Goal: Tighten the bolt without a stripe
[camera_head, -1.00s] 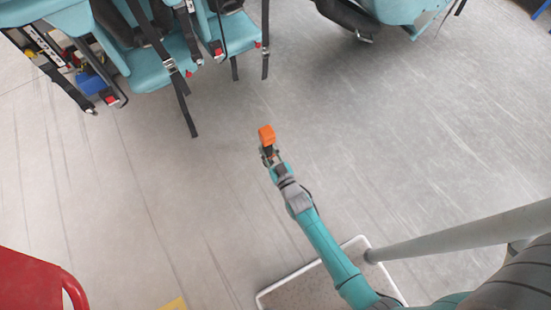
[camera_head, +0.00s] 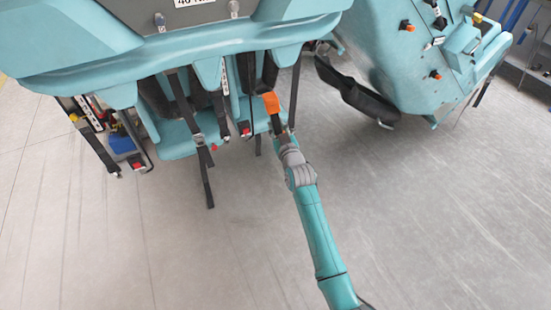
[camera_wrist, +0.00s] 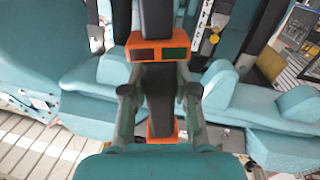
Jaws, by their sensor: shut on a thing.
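My gripper (camera_head: 280,132) is shut on an orange and black tool (camera_head: 271,103), in front of the teal coaster car (camera_head: 150,58). In the wrist view my gripper's fingers (camera_wrist: 160,97) close on both sides of the tool's black handle. The tool's orange housing (camera_wrist: 158,38) carries a dark red and a green window. Two small grey bolts show on the car's dark panel at the top of the head view, a left one (camera_head: 159,20) and a right one (camera_head: 234,8). They are too small to tell whether either has a stripe. The tool is apart from both.
Seats with black straps (camera_head: 207,180) and red buckles hang below the panel. A label (camera_head: 194,2) is cut off at the top edge. Another teal car (camera_head: 400,60) with orange knobs stands at right. The grey floor (camera_head: 430,220) in front is clear.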

